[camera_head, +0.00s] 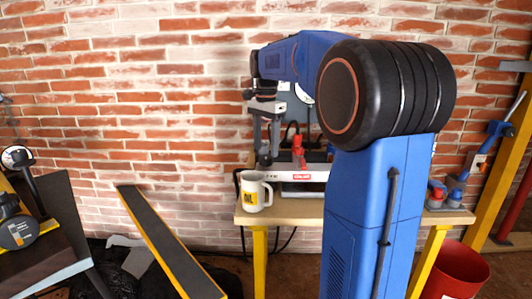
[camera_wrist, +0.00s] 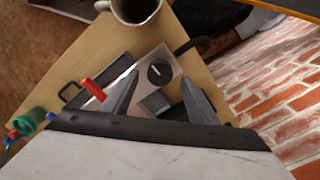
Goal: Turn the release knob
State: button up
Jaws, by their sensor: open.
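In the wrist view the release knob (camera_wrist: 159,72) is a round black dial with a light pointer line, set on a silver plate (camera_wrist: 150,62). A red lever (camera_wrist: 93,89) stands on the same device, left of the knob; it also shows in the head view (camera_head: 298,150). My gripper (camera_wrist: 160,79) is open and empty. In the wrist view its two fingers point toward the device, with the knob between their tips; I cannot tell how far apart they are in depth. In the head view my gripper (camera_head: 265,150) is above the bench, and I cannot make out the knob there.
A white mug (camera_head: 255,192) of dark liquid stands on the wooden bench (camera_head: 285,213), close to the device. A brick wall (camera_head: 180,120) rises behind. A red bucket (camera_head: 458,270) is at right.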

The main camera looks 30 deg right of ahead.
aim_at(266, 161)
jog(key=shift+f, duration=1.4)
jog(key=c, duration=1)
jog(key=shift+c, duration=0.2)
